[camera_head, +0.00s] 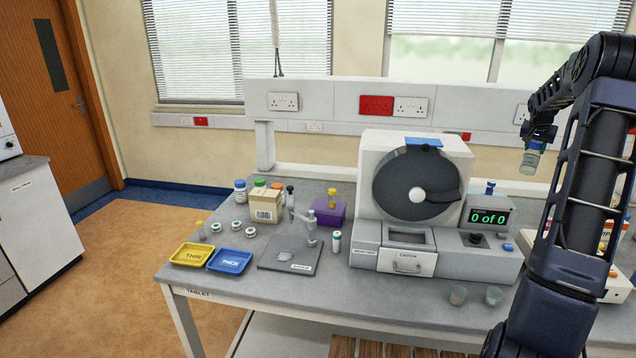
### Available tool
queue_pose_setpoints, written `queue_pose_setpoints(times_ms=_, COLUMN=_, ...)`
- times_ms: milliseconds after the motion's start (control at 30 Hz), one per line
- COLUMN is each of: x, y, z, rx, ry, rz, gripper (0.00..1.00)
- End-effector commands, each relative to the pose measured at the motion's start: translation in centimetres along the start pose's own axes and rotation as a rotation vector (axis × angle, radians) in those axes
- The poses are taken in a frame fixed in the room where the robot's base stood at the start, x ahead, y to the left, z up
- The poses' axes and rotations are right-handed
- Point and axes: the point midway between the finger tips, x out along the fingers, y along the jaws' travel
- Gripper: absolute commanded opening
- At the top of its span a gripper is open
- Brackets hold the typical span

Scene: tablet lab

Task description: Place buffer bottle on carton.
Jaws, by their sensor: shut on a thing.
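My gripper (534,146) is raised at the upper right, in front of the wall and above the bench. It is shut on a small greyish bottle with a teal band (531,161), which appears to be the buffer bottle; its label is too small to read. The carton (265,207) is a tan box with a barcode label, standing at the back left of the bench, far to the left of my gripper. Bottles with blue, green and orange caps stand beside or behind it, partly hidden by it.
A large tester (378,160) with a round dark drum stands mid-bench between my gripper and the carton. A purple box (328,213) and a balance-like stand (310,222) are right of the carton. Yellow (192,254) and blue (230,261) trays lie in front.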

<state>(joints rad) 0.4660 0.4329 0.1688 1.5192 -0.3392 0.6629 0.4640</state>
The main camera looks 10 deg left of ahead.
Motion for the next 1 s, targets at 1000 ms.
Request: queue_pose_setpoints(times_ms=1000, x=-11.8, y=-37.4, z=9.8, rx=-0.415, ry=0.004, rz=-0.262, gripper=0.05)
